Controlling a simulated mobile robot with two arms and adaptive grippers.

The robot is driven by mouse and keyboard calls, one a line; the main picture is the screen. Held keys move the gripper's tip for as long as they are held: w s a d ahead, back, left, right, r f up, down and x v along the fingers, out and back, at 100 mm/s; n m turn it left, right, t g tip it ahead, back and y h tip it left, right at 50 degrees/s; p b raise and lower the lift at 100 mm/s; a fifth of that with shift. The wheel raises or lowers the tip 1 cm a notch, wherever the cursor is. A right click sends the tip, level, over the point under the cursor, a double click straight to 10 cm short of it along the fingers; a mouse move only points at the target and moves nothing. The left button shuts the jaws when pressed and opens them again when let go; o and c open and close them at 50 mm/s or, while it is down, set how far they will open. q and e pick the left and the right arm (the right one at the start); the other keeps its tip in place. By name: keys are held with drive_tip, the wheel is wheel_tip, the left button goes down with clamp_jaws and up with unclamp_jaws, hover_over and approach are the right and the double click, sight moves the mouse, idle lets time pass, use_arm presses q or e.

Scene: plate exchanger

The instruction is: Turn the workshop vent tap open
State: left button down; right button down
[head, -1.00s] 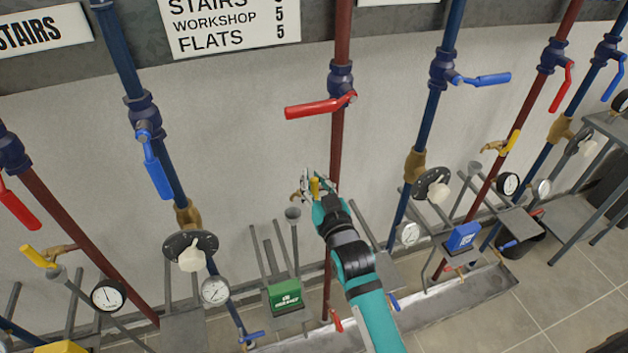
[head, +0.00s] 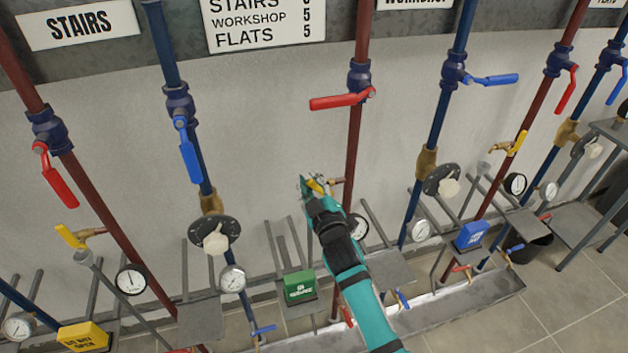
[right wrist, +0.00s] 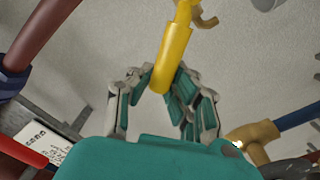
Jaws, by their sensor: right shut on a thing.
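The vent tap has a yellow lever (head: 318,186) and a small brass body, on the red pipe (head: 353,150) left of the partly cut-off WORKSHOP sign (head: 414,3). My right gripper (head: 308,187) is at this lever and covers part of the tap. In the right wrist view the yellow lever (right wrist: 175,45) runs down between the fingers of my right gripper (right wrist: 160,95), which is shut on its end. Brass (right wrist: 205,15) shows beside the lever's top. My left gripper is not in view.
A red lever valve (head: 343,101) sits above on the same pipe. A blue pipe with a black round flange (head: 441,180) stands to the right. A green box (head: 299,285) and a gauge (head: 232,279) are below left. The wall left of the gripper is clear.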

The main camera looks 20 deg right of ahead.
drive_tip(key=shift+a+f+n+b, duration=0.35)
drive_tip(key=shift+a+f+n, duration=0.25)
drive_tip(key=shift+n, duration=0.4)
drive_tip(key=shift+a+f+n+b, duration=0.3)
drive_tip(key=shift+f+n+b, duration=0.5)
drive_tip(key=shift+n, duration=0.55)
drive_tip(key=shift+a+f+n+b, duration=0.3)
drive_tip(key=shift+f+n+b, duration=0.5)
drive_tip(key=shift+n, duration=0.6)
drive_tip(key=shift+a+f+n+b, duration=0.3)
drive_tip(key=shift+f+n+b, duration=0.25)
drive_tip(key=shift+f+n, duration=0.65)
drive_tip(key=shift+s+r+n, duration=0.1)
drive_tip(key=shift+r+n, duration=0.05)
drive_tip(key=shift+n, duration=0.1)
drive_tip(key=c, duration=1.2)
unclamp_jaws()
drive_tip(key=s, duration=1.2)
drive_tip(key=shift+d, duration=0.2)
